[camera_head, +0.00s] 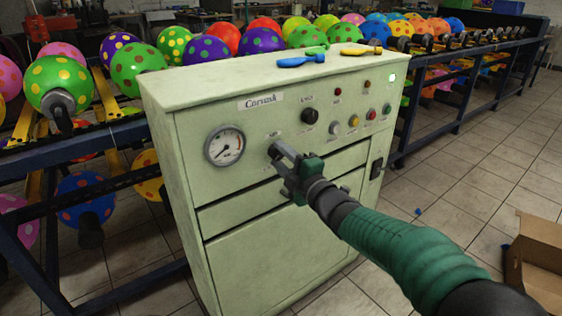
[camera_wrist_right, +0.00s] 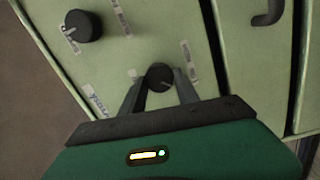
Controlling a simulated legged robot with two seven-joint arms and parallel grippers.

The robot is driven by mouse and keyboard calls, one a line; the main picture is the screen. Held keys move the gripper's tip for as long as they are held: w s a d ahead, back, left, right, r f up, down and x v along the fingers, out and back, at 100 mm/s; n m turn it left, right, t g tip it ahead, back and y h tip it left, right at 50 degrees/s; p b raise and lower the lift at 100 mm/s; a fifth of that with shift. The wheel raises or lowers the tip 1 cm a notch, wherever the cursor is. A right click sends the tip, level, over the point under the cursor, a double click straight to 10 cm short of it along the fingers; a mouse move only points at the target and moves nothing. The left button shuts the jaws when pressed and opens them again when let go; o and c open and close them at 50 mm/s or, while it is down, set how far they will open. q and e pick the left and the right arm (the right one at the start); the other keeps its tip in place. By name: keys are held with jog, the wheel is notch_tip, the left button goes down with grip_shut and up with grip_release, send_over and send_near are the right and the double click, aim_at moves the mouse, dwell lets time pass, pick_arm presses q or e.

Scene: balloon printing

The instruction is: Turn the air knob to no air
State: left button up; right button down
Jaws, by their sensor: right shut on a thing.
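The air knob (camera_wrist_right: 159,77) is a round black knob with a pale pointer line, on the front of the pale green machine (camera_head: 285,240). In the head view it sits just right of the pressure gauge (camera_head: 225,146) and is mostly hidden by my gripper. My right gripper (camera_head: 276,151) reaches in from the lower right and is shut on the knob. In the right wrist view its two fingers (camera_wrist_right: 160,88) lie on either side of the knob. The small label by the knob is too blurred to read. My left gripper is not in view.
A second black knob (camera_head: 310,116) sits up and right of the gripped one, with several small coloured buttons (camera_head: 353,122) beyond it. Balloons on a rack (camera_head: 60,85) stand left and behind. A cardboard box (camera_head: 537,262) lies at right on the tiled floor.

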jog(key=shift+d+f, duration=0.15)
jog(key=shift+f, duration=0.15)
jog(key=c, duration=1.1)
grip_release()
jog(key=shift+w, duration=0.1)
jog(key=shift+c, duration=0.2)
jog(key=shift+o, duration=1.2)
jog(key=shift+w, duration=0.1)
jog(key=shift+r, duration=0.1)
jog(key=r+p+v, duration=0.1)
jog(key=p+v, duration=0.2)
jog(key=v, duration=1.4)
jog(key=shift+f, duration=0.5)
jog(key=shift+p, duration=0.3)
